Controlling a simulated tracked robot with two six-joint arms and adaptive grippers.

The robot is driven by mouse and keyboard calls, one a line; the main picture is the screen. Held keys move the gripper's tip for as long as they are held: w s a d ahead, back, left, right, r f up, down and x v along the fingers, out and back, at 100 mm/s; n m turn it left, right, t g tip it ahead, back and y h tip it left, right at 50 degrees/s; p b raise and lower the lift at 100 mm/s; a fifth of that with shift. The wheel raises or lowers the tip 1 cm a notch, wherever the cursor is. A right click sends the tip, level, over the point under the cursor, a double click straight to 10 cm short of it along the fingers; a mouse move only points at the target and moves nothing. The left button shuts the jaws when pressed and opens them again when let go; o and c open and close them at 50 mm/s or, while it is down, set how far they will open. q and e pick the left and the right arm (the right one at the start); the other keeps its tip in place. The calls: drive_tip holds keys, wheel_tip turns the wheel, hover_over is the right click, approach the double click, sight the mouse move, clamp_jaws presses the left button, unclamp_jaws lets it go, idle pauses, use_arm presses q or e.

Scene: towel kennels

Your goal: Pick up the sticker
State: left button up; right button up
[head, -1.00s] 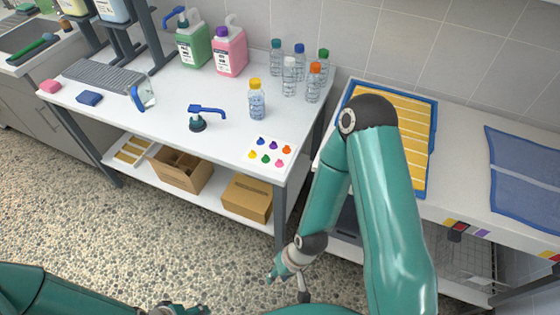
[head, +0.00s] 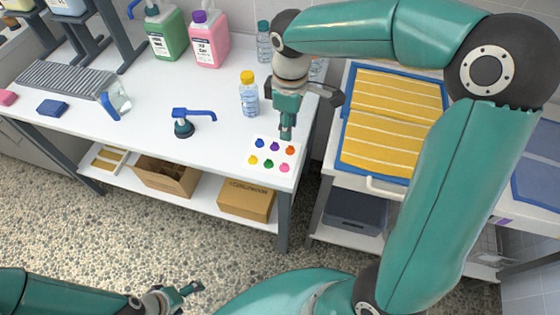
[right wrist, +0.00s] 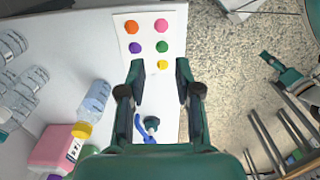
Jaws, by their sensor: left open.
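A white sheet of coloured round stickers (head: 268,152) lies at the front right corner of the white bench. It carries blue, purple and orange stickers in the back row and yellow, green and pink in the front row. My right gripper (head: 286,132) is above the bench near the sheet's back edge. In the right wrist view the right gripper (right wrist: 160,70) is open and empty, with the yellow sticker (right wrist: 162,65) showing between its fingers. The blue sticker is hidden there, apparently behind one finger. My left gripper (head: 185,293) is open and empty, low over the floor.
Green and pink jugs stand further back. A yellow striped towel (head: 385,125) lies on the neighbouring surface to the right.

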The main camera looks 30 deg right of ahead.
hover_over(285, 166)
drive_tip(key=f, duration=1)
drive_tip(key=shift+s+f, duration=0.2)
drive_tip(key=shift+s, duration=0.15)
drive_tip(key=shift+w+f+p, duration=0.15)
drive_tip(key=shift+w+f, duration=0.05)
drive_tip(key=shift+f, duration=1.15)
drive_tip(key=shift+w+f+p, duration=0.15)
drive_tip(key=shift+f, duration=1.2)
clamp_jaws()
